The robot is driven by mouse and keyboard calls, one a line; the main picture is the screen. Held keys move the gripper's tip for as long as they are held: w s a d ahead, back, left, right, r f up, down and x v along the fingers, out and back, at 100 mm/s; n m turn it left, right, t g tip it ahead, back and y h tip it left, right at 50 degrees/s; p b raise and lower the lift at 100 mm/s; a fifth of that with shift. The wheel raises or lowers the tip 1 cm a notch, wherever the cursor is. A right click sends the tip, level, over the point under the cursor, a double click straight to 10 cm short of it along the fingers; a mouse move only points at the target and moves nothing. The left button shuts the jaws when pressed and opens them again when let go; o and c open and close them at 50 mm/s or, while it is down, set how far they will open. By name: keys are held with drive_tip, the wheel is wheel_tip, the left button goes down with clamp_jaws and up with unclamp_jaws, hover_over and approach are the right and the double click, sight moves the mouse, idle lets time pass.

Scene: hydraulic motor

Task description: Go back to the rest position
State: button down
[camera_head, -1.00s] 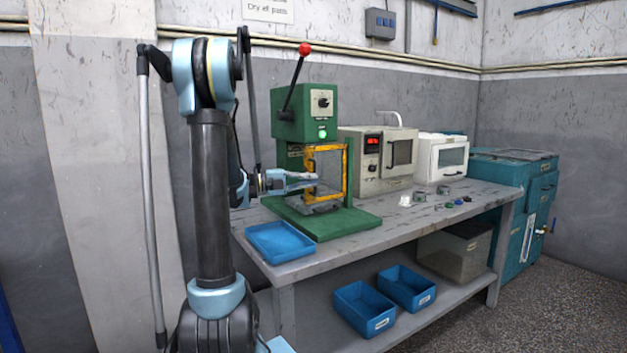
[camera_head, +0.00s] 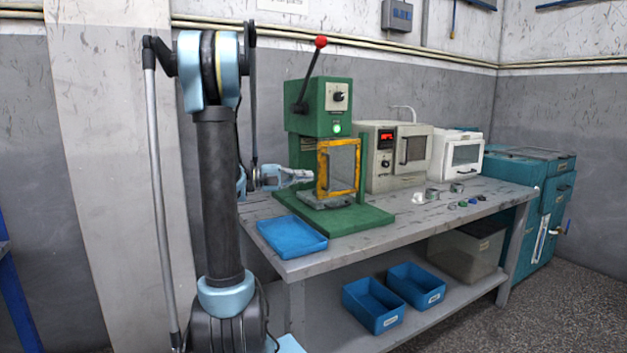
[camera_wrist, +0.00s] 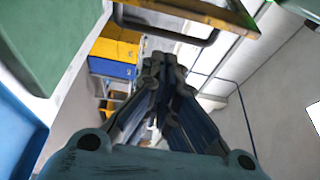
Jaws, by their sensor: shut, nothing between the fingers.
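My gripper (camera_head: 308,176) is shut and empty in the head view. It points right toward the green press (camera_head: 320,108), level with the press's yellow-framed guard door (camera_head: 338,166), which looks closed. Its tips are just left of the door; I cannot tell how far apart they are. In the wrist view my gripper's fingers (camera_wrist: 160,70) run up the middle with nothing held. Part of the yellow frame (camera_wrist: 195,12) crosses the top of that view.
A blue tray (camera_head: 292,237) lies on the workbench (camera_head: 400,232) in front of the press. A beige oven (camera_head: 383,158), a white oven (camera_head: 455,157) and small parts stand farther right. Two blue bins, (camera_head: 374,305) and (camera_head: 416,287), sit on the lower shelf.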

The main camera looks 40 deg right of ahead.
drive_tip(key=shift+w+a, duration=0.7)
drive_tip(key=shift+w, duration=0.3)
